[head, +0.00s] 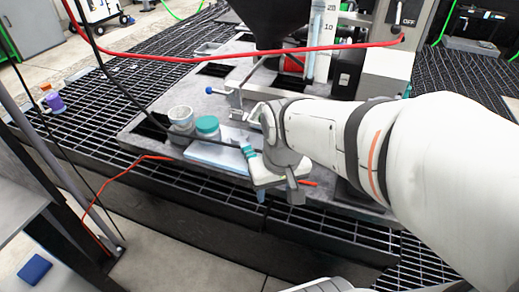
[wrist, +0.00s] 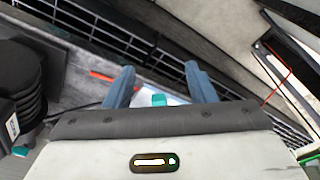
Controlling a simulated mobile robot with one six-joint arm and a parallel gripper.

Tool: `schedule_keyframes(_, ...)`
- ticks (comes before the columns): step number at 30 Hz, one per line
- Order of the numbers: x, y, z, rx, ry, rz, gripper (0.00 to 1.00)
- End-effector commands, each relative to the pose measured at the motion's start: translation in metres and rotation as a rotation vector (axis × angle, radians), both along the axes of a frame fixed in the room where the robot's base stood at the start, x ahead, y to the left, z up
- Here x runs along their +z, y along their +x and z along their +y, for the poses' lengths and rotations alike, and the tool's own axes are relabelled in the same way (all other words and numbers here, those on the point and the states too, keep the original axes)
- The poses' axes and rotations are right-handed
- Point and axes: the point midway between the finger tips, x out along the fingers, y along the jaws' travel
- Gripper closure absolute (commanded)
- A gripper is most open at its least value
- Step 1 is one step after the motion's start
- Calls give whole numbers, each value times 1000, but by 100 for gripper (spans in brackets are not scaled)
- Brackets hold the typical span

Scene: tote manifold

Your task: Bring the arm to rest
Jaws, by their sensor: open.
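My white arm reaches in from the right in the head view and ends in my gripper (head: 266,182) near the front edge of the grey manifold plate (head: 130,137). In the wrist view my gripper (wrist: 160,70) shows two blue-grey fingers spread apart. I see nothing held between them. A small teal item (wrist: 158,99) shows beyond the gap between the fingers. How far the fingers are above the surface below is hard to tell.
A red cable (head: 240,54) crosses above the plate. A black funnel (head: 272,20) stands behind. Dark grating surrounds it; a blue block (head: 35,268) lies lower left.

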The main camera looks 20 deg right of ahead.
Motion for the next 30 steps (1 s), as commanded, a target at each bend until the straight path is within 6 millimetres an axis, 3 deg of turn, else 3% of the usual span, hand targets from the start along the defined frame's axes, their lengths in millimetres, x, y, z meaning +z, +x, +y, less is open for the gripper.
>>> schedule_keyframes(3, -2, -14, -3, -15, -5, 17, 50)
schedule_keyframes(11, -2, -15, -3, -17, -6, 19, 50)
schedule_keyframes(17, 15, -14, -4, -20, -8, 15, 50)
schedule_keyframes(23, 67, -14, -6, -32, -13, 1, 50)
schedule_keyframes(30, 150, -15, -8, -37, -14, -36, 50)
